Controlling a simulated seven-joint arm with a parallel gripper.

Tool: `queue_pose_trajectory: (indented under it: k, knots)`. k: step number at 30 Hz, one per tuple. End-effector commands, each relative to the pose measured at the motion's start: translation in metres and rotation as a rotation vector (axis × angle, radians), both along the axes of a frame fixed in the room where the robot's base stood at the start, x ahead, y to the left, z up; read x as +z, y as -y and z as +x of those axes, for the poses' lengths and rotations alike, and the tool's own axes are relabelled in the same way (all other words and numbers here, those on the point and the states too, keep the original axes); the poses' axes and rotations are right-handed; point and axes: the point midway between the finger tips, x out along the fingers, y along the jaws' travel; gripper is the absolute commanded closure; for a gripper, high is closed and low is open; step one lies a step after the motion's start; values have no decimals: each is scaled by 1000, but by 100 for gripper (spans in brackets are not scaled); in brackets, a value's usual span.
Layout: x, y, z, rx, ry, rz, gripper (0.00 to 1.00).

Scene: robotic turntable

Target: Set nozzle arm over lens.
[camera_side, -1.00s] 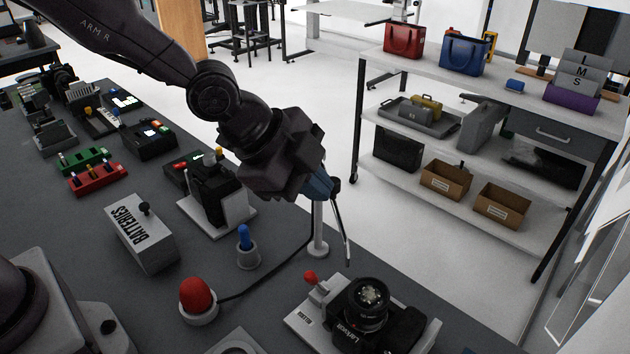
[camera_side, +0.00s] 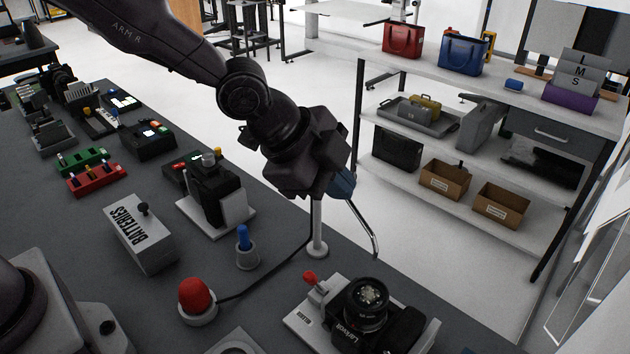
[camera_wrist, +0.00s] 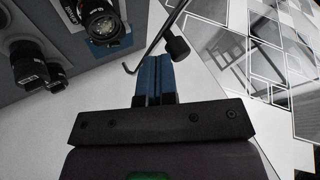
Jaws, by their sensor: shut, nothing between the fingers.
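The nozzle arm (camera_side: 362,225) is a thin bent metal tube on a white post (camera_side: 318,225). Its tip points down behind the camera, apart from the lens in the picture. The lens (camera_side: 370,296) faces up on a black camera (camera_side: 400,325) lying on a white base. In the wrist view the lens (camera_wrist: 101,22) is at upper left, and the nozzle arm (camera_wrist: 155,43) with its black knob (camera_wrist: 177,47) lies just past my fingertips. My gripper (camera_side: 342,186) has blue fingers, shut and empty, beside the nozzle arm; contact is unclear. The fingers also show in the wrist view (camera_wrist: 153,68).
A red dome button (camera_side: 197,296), a blue peg in a holder (camera_side: 246,250) and a batteries box (camera_side: 142,232) stand left of the post. A black device on a white stand (camera_side: 215,200) is behind them. Shelves (camera_side: 470,195) stand beyond the bench edge.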

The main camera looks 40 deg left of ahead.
Motion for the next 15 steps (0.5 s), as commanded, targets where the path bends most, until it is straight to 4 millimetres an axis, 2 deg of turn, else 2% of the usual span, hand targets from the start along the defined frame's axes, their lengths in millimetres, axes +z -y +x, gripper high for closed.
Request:
queue_pose_trajectory:
  k: [15]
  knots:
    - [0,-12,-11,0,0,0,100]
